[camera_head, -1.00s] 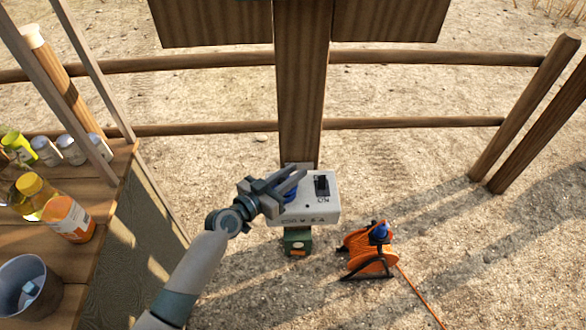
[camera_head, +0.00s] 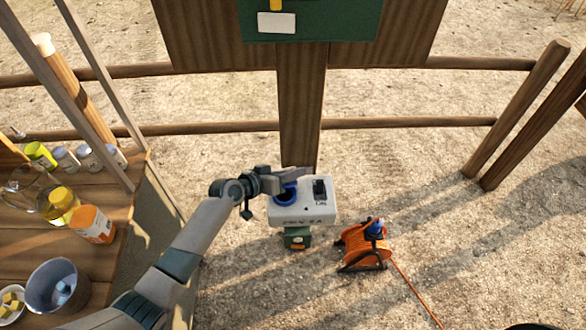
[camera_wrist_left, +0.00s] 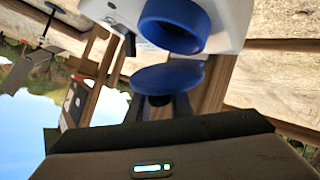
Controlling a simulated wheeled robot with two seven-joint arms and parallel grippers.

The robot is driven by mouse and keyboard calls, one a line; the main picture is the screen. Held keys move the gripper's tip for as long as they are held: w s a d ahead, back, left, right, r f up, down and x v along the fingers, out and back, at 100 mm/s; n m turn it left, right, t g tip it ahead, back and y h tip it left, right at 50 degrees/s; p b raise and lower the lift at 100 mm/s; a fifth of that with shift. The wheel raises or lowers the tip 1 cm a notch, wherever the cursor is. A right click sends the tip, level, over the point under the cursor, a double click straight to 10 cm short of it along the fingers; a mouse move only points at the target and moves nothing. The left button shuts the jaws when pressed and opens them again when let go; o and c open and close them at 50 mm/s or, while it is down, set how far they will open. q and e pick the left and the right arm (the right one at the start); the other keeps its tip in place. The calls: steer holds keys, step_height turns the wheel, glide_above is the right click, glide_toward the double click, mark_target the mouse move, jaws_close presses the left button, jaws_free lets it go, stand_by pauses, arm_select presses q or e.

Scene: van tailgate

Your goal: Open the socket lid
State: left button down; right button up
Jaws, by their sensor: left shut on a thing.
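The white socket box (camera_head: 325,214) is fixed low on the wooden post, with a black switch (camera_head: 320,189) on its right side. Its blue round socket (camera_head: 285,197) faces up on the left side of the box. In the left wrist view the blue socket collar (camera_wrist_left: 174,24) shows an open mouth. The blue lid (camera_wrist_left: 167,78) is swung away from the collar, tilted at an angle to it. My left gripper (camera_head: 296,173) is behind the socket, shut on the lid; its dark fingers (camera_wrist_left: 160,106) show at the lid's edge. My right gripper is out of view.
An orange cable reel (camera_head: 364,247) with a blue plug stands on the ground right of the box. A green box (camera_head: 297,238) sits below the socket box. A wooden counter (camera_head: 112,223) with bottles and a bucket (camera_head: 58,287) is at left. Open ground lies right.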

arm_select(q)
steer(key=shift+w+r+n+g+p, duration=0.2)
steer(key=shift+w+n+g+p, duration=0.25)
steer(key=shift+g, duration=0.35)
steer(key=shift+w+n+g, duration=0.25)
steer(key=shift+g, duration=0.05)
steer(key=shift+w+f+n+g+y, duration=0.2)
steer(key=shift+w+n+g+y, duration=0.2)
steer(key=shift+g, duration=0.2)
steer(key=shift+w+f+n+g+b, duration=0.2)
steer(key=shift+w+n+g+b, duration=0.1)
steer(key=shift+g, duration=0.25)
steer(key=shift+w+f+n+g+b, duration=0.2)
steer(key=shift+g+b, duration=0.1)
steer(key=shift+g, duration=0.25)
steer(key=shift+w+f+n+g+b, duration=0.1)
steer(key=shift+w+n+g+b, duration=0.2)
steer(key=shift+g+b, duration=0.4)
steer(key=shift+w+f+n+g+b, duration=0.1)
steer(key=shift+n+g+b, duration=0.3)
steer(key=shift+g+b, duration=0.25)
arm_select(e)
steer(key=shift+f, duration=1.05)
arm_select(q)
steer(key=c, duration=1.6)
jaws_free()
steer(key=shift+c, duration=0.2)
